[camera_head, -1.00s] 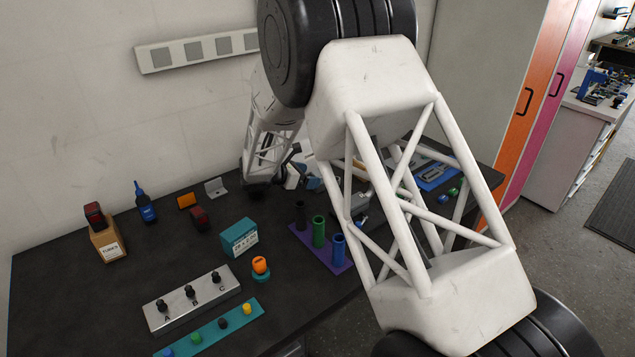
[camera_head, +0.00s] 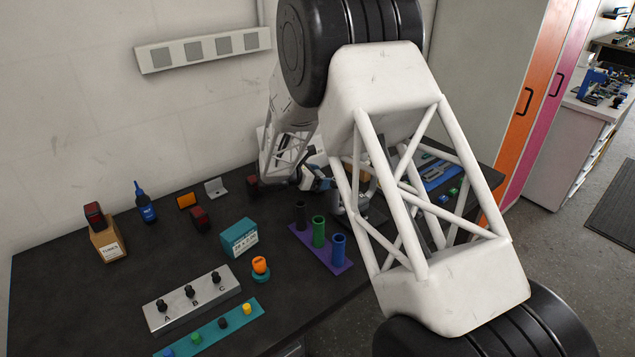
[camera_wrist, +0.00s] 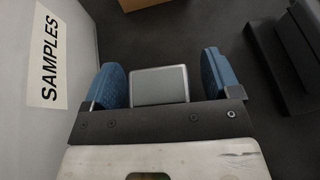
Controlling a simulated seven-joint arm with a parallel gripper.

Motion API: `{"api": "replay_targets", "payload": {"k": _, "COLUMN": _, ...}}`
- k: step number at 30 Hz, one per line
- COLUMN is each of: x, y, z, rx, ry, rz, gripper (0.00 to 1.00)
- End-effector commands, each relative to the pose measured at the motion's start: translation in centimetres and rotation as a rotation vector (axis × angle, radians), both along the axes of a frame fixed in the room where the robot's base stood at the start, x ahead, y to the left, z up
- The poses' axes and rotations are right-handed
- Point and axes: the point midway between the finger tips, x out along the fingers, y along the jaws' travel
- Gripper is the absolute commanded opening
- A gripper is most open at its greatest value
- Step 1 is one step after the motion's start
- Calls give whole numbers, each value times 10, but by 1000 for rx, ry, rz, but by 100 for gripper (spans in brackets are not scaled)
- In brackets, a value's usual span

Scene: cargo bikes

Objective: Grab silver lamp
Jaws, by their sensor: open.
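A small rectangular thing with a silver rim and grey face (camera_wrist: 159,86), which looks like the silver lamp, lies between my fingers in the wrist view. My gripper (camera_wrist: 166,82) is open, one blue fingertip on each side of it. The left finger looks close to it and a small gap shows on the right; I cannot tell whether either touches. In the head view my gripper (camera_head: 318,182) is at the back of the dark table, partly hidden by my arm. I cannot make out the silver lamp there.
A pale wall marked SAMPLES (camera_wrist: 45,60) stands close left of my gripper. A dark stepped block (camera_wrist: 283,65) is at right, a cardboard-coloured box (camera_wrist: 145,3) ahead. A purple holder with tubes (camera_head: 319,250) and a teal box (camera_head: 239,238) stand on the table.

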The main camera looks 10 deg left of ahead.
Motion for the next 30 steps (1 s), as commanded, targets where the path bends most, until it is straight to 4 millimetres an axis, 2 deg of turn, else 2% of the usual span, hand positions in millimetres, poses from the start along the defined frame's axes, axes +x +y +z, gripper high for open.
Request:
{"api": "replay_targets", "payload": {"k": 6, "x": 0, "y": 0, "z": 0, "rx": 0, "ry": 0, "rz": 0, "gripper": 83}}
{"api": "replay_targets", "payload": {"k": 7, "x": 0, "y": 0, "z": 0, "rx": 0, "ry": 0, "rz": 0, "gripper": 80}}
{"api": "replay_targets", "payload": {"k": 17, "x": 0, "y": 0, "z": 0, "rx": 0, "ry": 0, "rz": 0, "gripper": 29}}
{"api": "replay_targets", "payload": {"k": 30, "x": 0, "y": 0, "z": 7, "rx": 1, "ry": -1, "rz": -1, "gripper": 28}}
